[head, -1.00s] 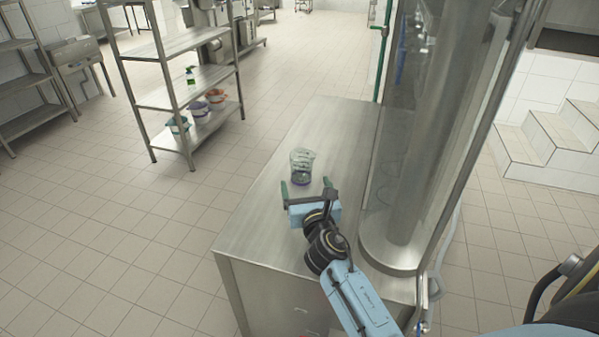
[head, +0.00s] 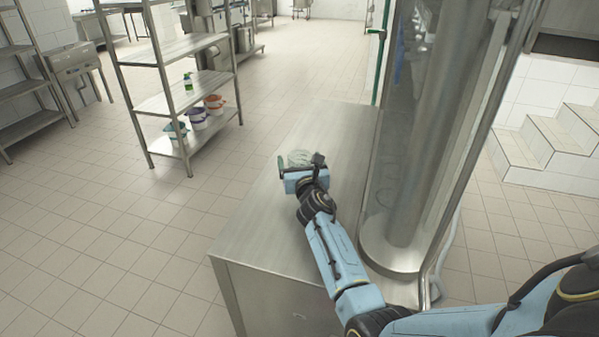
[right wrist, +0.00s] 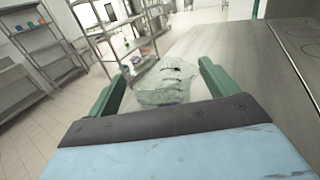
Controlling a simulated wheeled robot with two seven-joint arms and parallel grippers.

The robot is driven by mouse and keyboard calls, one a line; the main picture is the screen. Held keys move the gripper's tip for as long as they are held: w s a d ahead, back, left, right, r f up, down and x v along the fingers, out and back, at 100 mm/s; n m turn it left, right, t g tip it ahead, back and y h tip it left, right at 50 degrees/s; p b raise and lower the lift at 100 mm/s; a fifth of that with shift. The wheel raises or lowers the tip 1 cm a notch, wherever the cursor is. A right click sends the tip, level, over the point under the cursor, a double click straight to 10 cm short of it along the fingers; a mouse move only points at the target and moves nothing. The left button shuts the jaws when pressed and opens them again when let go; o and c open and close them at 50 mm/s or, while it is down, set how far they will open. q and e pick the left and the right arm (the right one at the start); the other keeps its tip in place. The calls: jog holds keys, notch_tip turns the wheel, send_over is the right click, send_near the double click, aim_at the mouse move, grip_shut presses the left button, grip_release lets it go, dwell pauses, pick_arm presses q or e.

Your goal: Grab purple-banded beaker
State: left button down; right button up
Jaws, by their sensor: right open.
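The clear beaker (head: 299,157) stands on the steel counter, mostly hidden behind my right gripper in the head view. In the right wrist view the beaker (right wrist: 168,82) is between the two green fingers, and a bit of purple shows near its base. My right gripper (head: 298,165) is open, with one finger on each side of the beaker; the right wrist view also shows my right gripper (right wrist: 166,88) with gaps beside the glass. My left gripper is not in view.
The steel counter (head: 255,235) is otherwise clear on its left side. A tall transparent cylinder housing (head: 405,150) stands along its right side. A metal shelf (head: 185,100) with coloured buckets and a green bottle stands on the floor at the left.

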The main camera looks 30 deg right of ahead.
jog(key=shift+w+d, duration=0.15)
jog(key=shift+w, duration=0.35)
jog(key=c, duration=1.1)
jog(key=shift+o, duration=0.2)
jog(key=shift+r, duration=0.1)
